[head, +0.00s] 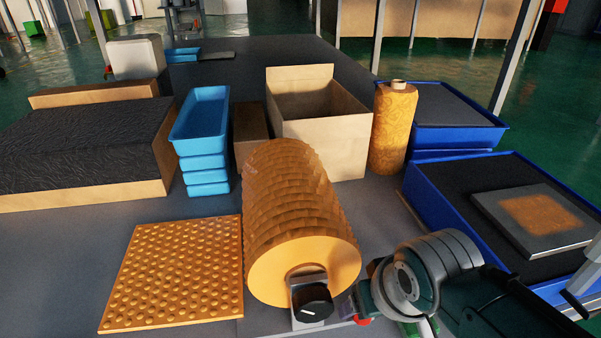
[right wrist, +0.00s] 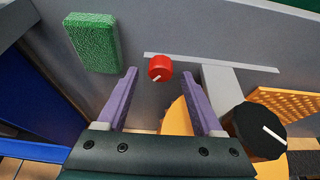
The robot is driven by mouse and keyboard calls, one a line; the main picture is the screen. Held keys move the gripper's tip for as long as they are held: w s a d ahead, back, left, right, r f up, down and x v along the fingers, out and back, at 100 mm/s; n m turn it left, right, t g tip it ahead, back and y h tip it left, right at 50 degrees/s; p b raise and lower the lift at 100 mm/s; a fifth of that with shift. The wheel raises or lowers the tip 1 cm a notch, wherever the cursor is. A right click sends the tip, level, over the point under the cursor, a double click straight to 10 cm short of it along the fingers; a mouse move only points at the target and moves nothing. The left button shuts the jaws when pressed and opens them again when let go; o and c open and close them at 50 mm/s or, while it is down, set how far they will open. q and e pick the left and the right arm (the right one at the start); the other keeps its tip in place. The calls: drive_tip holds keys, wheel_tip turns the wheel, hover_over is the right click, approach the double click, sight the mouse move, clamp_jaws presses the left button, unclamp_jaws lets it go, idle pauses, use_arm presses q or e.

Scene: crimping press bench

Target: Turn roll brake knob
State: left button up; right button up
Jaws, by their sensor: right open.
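A round black knob (head: 313,302) with a white mark sits on a grey bracket at the near end of a large orange roll (head: 290,205). The black knob (right wrist: 258,130) shows at the right in the right wrist view, outside my fingers. A smaller red knob (right wrist: 160,68) with a pale mark is on the bench front, beyond and between my fingertips; its red edge (head: 362,320) shows in the head view. My right gripper (right wrist: 159,76) is open and empty, its purple fingers apart, just right of the black knob in the head view. My left gripper is out of view.
A studded orange mat (head: 175,270) lies left of the roll. Blue trays (head: 198,130), a wooden box (head: 330,130) and an upright roll (head: 393,130) stand behind. A blue bin (head: 440,200) is at right.

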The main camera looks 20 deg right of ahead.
drive_tip(key=shift+s+f, duration=0.1)
drive_tip(key=shift+f, duration=0.3)
drive_tip(key=shift+w+r, duration=0.1)
drive_tip(key=shift+w, duration=0.1)
clamp_jaws()
